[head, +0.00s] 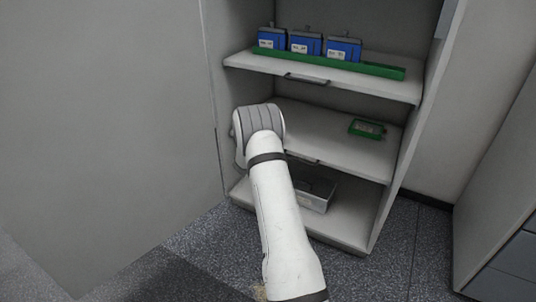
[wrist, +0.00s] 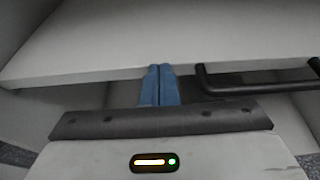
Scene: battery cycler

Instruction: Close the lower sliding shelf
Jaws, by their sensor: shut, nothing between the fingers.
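The lower sliding shelf (head: 345,147) is a light grey board in the open cabinet, below the upper shelf. Its black handle (wrist: 255,84) sits on the front edge, and my arm partly covers it in the head view. In the wrist view the shelf (wrist: 170,35) spans the upper part of the picture. My gripper (wrist: 159,68) is shut and empty, its blue fingertips together at the shelf's front edge, just left of the handle. I cannot tell whether the tips touch the edge. In the head view my arm hides the gripper.
The upper shelf (head: 390,86) carries several blue batteries in a green tray (head: 385,70). A small green item (head: 367,128) lies on the lower shelf's right. A metal box (head: 315,193) stands on the cabinet floor. A large grey door panel (head: 110,130) is at left.

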